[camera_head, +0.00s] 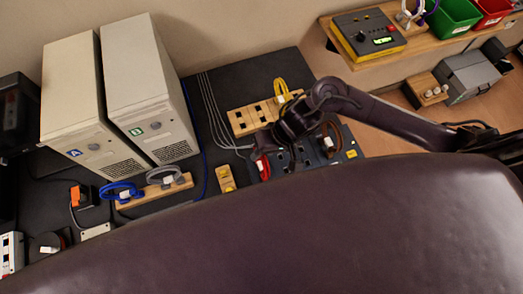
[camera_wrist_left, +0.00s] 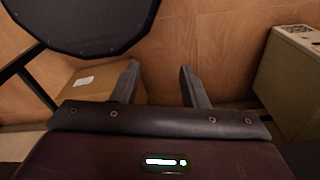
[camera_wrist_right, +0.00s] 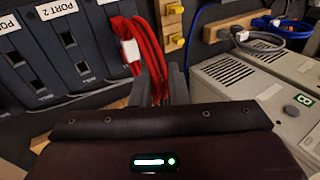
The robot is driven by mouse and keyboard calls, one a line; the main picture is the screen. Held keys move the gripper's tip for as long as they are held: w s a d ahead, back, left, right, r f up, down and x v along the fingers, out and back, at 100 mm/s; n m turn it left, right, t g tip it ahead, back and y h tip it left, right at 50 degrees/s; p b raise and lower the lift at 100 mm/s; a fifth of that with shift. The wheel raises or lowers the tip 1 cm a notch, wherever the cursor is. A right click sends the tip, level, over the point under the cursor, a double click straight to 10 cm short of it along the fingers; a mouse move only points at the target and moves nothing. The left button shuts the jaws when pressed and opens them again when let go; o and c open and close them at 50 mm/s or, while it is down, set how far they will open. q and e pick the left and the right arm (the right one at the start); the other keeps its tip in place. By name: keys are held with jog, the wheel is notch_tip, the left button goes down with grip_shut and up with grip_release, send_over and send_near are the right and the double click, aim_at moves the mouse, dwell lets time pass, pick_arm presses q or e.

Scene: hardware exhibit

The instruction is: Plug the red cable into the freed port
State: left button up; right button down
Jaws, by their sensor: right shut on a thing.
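The red cable (camera_wrist_right: 148,42) is a coiled loop with a white tag, also seen in the head view (camera_head: 263,168) at the left edge of the dark port box. My right gripper (camera_wrist_right: 164,80) is shut on it; its fingers hide the exact grip, and I cannot tell where the plug end sits. The dark blue port box (camera_wrist_right: 95,72) has black sockets and white labels, one reading PORT 2. It also shows in the head view (camera_head: 349,154), partly hidden by my right arm. My left gripper (camera_wrist_left: 160,82) is open and empty, away from the bench.
A wooden block (camera_head: 242,122) with dark slots holds a yellow cable (camera_head: 281,88). Two beige towers (camera_head: 152,85) stand at left, with blue (camera_head: 119,190) and grey cables on a wooden rack before them. A brown cable (camera_head: 330,138) is at the port box. A cardboard box (camera_wrist_left: 90,82) is behind my left gripper.

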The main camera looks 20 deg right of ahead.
dwell(0.3)
jog(key=c, duration=0.7)
grip_release()
jog(key=shift+v, duration=3.75)
